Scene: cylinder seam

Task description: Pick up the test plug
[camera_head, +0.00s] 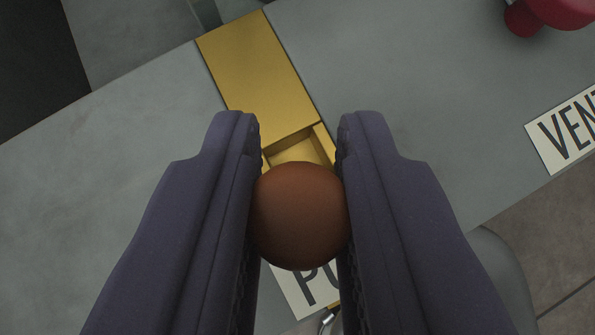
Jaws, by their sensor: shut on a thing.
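A brown rounded thing, which I take for the test plug (299,216), is between the two dark purple fingers of my gripper (299,170). My gripper is shut on it, with a finger touching each side. Only its rounded end shows; the rest of its shape is hidden from this angle. Just beyond it is a yellow block (258,75) with a square recess (300,150) at its near end. The plug covers the near part of the recess. I cannot tell how high the plug is above the surface.
A grey table top (420,90) runs diagonally. A label reading "VEN" (567,135) lies at the right, cut off by the frame. Another label (297,292) is partly hidden below the plug. A red object (555,12) is at the top right. Tiled floor (550,240) shows beyond the edge.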

